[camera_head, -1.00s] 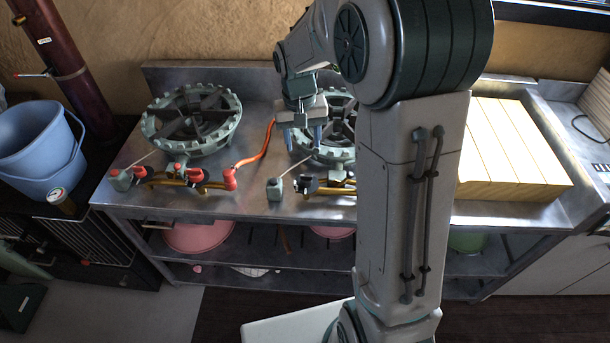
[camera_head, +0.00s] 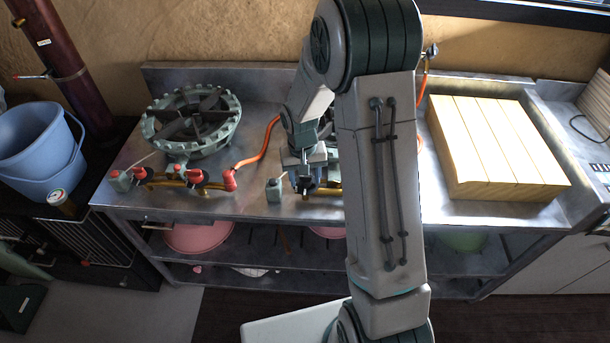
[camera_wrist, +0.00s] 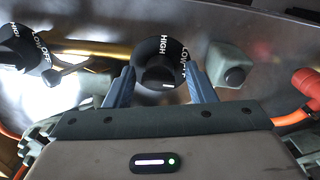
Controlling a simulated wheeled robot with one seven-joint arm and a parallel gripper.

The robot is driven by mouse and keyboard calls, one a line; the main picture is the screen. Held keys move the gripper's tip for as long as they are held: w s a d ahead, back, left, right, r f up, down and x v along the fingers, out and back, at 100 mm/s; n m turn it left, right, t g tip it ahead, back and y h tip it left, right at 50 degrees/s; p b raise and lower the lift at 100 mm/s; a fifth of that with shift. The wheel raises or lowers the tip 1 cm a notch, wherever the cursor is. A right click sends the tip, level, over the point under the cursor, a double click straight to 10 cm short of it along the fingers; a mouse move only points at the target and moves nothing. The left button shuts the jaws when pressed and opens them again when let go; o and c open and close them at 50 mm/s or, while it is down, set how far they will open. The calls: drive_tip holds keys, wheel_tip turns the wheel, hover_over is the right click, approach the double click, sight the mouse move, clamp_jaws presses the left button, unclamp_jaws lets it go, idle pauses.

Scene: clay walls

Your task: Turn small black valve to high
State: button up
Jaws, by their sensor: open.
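A black valve knob (camera_wrist: 160,62) with white HIGH, LOW and OFF lettering sits between the two blue-grey fingers of my gripper (camera_wrist: 161,84) in the wrist view. The fingers are open, one on each side of it; whether they touch it I cannot tell. A short white mark shows on the knob's near side. A second black knob (camera_wrist: 12,48) with the same lettering is at the left edge, partly cut off. Which knob is the smaller is unclear. In the head view my gripper (camera_head: 306,188) is low at the right burner's front, and my arm hides most of that burner.
A grey-green box (camera_wrist: 228,62) stands beside the central knob; it also shows in the head view (camera_head: 274,190). The left burner (camera_head: 192,120) has red valves (camera_head: 196,176) in front. An orange hose (camera_head: 262,145) runs between the burners. A wooden board (camera_head: 495,150) lies at right.

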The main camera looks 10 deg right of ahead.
drive_tip(key=c, duration=0.9)
drive_tip(key=shift+n, duration=0.3)
drive_tip(key=n+b, duration=0.1)
drive_tip(key=n, duration=0.7)
drive_tip(key=shift+r+n, duration=0.1)
drive_tip(key=shift+n, duration=0.3)
drive_tip(key=n+p, duration=0.2)
drive_tip(key=n, duration=0.3)
drive_tip(key=shift+t, duration=0.3)
drive_tip(key=shift+s+n+y+p, duration=0.1)
drive_tip(key=shift+n+y+p, duration=0.2)
drive_tip(key=shift+n+p, duration=1.05)
drive_tip(key=shift+n+b, duration=0.35)
drive_tip(key=shift+n, duration=0.2)
